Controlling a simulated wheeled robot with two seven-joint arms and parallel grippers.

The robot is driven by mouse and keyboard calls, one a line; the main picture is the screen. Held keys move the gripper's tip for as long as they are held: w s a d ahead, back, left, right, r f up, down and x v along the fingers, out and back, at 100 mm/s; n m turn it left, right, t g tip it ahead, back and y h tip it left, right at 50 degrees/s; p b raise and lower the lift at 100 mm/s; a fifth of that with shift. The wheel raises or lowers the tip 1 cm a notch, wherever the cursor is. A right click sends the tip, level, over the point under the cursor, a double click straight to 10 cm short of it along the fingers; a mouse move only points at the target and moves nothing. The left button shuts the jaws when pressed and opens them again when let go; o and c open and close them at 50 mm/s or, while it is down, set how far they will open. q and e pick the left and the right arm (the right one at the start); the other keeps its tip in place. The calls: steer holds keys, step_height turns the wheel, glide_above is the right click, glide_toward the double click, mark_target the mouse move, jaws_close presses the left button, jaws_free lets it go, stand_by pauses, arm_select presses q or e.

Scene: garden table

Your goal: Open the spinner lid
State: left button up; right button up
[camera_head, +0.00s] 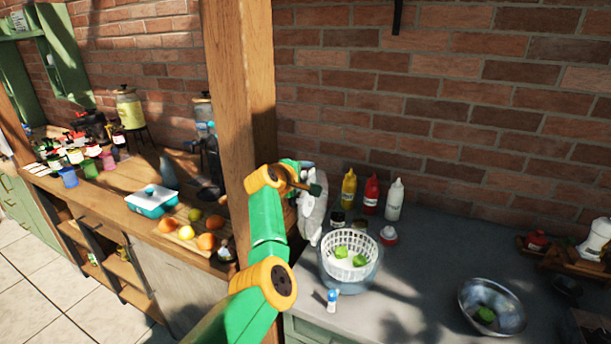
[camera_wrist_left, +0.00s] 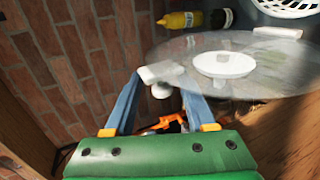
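The salad spinner's white basket (camera_head: 333,243) sits in its clear bowl (camera_head: 368,283) on the grey counter, uncovered, with green pieces inside. The spinner lid (camera_head: 312,207), a clear disc with white parts, is off the bowl, tilted steeply behind and left of it. My left gripper (camera_head: 300,180) is at the lid. In the wrist view the left gripper's blue fingers (camera_wrist_left: 160,85) are on either side of the lid's white crank handle, and the lid's disc (camera_wrist_left: 270,75) extends to the right. The exact finger contact is partly hidden. My right gripper is not in view.
A wooden post (camera_head: 238,100) stands close behind my left arm. Yellow (camera_head: 348,188), red (camera_head: 371,193) and white (camera_head: 394,200) bottles stand behind the spinner. A small blue-and-white bottle (camera_head: 332,300) stands in front. A metal bowl (camera_head: 491,306) is at right, with clear counter between.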

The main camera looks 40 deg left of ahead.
arm_select(q)
steer(key=shift+s+b, duration=0.35)
steer(key=shift+s, duration=0.1)
steer(key=b+v, duration=0.2)
steer(key=v, duration=0.4)
steer(key=shift+r, duration=0.15)
steer(key=shift+d, duration=0.1)
steer(key=p+v, duration=0.1)
steer(key=v, duration=0.7)
steer(key=shift+s, duration=0.1)
